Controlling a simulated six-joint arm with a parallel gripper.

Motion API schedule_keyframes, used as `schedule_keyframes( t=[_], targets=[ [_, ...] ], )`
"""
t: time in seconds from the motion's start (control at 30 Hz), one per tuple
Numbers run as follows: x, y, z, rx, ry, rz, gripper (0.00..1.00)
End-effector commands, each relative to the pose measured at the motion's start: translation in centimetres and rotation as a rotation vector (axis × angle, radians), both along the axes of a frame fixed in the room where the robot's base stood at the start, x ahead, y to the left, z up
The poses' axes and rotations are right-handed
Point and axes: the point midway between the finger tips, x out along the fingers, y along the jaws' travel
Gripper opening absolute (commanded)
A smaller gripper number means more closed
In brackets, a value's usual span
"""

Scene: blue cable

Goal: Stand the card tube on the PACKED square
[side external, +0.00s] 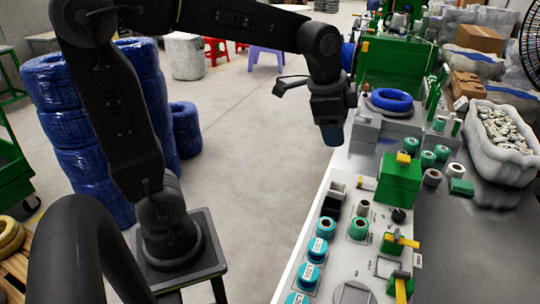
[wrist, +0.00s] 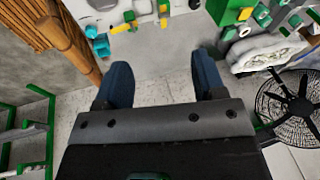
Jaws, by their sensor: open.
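My gripper (side external: 333,138) hangs in the air above the left edge of the white work table, fingers pointing down. In the wrist view my gripper (wrist: 162,76) has its two blue fingers wide apart, with only grey floor between them. A small pale tube (side external: 363,208), which looks like the card tube, stands on the table below and right of my gripper, just behind a green spool (side external: 358,228).
Several teal labelled spools (side external: 313,262) stand in a row along the table's left edge. A green box (side external: 399,180) and yellow-handled fixtures (side external: 402,241) stand right of the pale tube. A blue cable coil (side external: 391,99) lies at the back. Open floor lies left of the table.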

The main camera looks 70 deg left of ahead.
Motion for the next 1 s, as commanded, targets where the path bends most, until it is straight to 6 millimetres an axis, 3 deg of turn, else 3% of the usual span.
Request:
schedule_keyframes(
  t=[0.03,0.2,0.4,0.57,1.0],
  targets=[
    [-2.5,-0.5,0.5,-0.031,-0.031,0.081,0.64],
    [-9.2,-1.5,-0.1,-0.153,-0.103,0.355,0.64],
    [-13.7,-2.0,-1.8,-0.261,-0.151,0.564,0.64],
    [-14.8,-2.2,-2.4,-0.292,-0.16,0.618,0.64],
    [-14.7,-2.1,-2.4,-0.293,-0.159,0.621,0.64]
  ],
)
